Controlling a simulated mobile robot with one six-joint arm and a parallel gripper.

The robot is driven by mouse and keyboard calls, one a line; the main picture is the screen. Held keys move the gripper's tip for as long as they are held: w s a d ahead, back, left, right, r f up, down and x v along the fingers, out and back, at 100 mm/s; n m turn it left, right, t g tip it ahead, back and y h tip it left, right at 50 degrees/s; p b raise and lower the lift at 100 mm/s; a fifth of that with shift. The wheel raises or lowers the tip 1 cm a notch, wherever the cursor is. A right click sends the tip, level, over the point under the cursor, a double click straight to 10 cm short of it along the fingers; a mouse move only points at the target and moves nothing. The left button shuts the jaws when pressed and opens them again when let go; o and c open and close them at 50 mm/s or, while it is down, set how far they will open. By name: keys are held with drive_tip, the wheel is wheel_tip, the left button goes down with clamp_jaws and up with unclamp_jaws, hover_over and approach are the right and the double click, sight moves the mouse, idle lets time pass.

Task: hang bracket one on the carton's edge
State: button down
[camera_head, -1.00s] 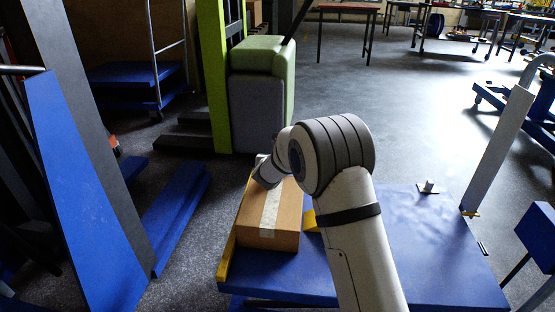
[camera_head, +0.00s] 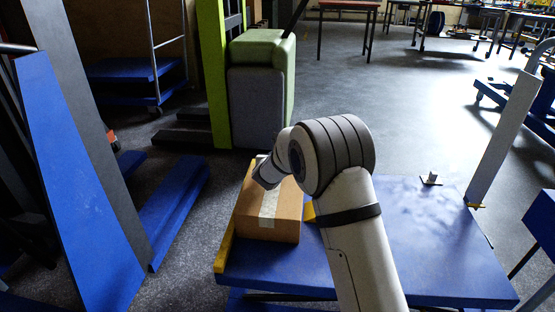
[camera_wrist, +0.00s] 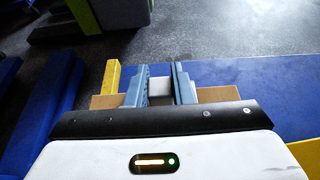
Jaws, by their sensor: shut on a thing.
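The brown carton (camera_head: 283,215), with a pale tape strip along its top, sits on the left part of the blue platform (camera_head: 400,240). My gripper (camera_wrist: 160,74) is at the carton's far end. In the wrist view its two blue-grey fingers are shut on a small light grey piece (camera_wrist: 160,85), apparently bracket one, and carton cardboard (camera_wrist: 218,94) shows on both sides. My wrist hides the fingers and most of the piece in the head view. I cannot tell whether the piece touches the carton's edge. Another small grey bracket (camera_head: 431,179) stands at the platform's far right.
Yellow strips (camera_head: 225,248) edge the platform's left side, and a yellow piece (camera_head: 309,212) is beside the carton. A green and grey padded block (camera_head: 261,95) stands behind. A slanted grey post (camera_head: 503,135) rises at right. The platform's middle is clear.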

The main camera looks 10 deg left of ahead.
drive_tip(key=shift+f, duration=0.2)
drive_tip(key=c, duration=1.2)
unclamp_jaws()
drive_tip(key=shift+o, duration=0.2)
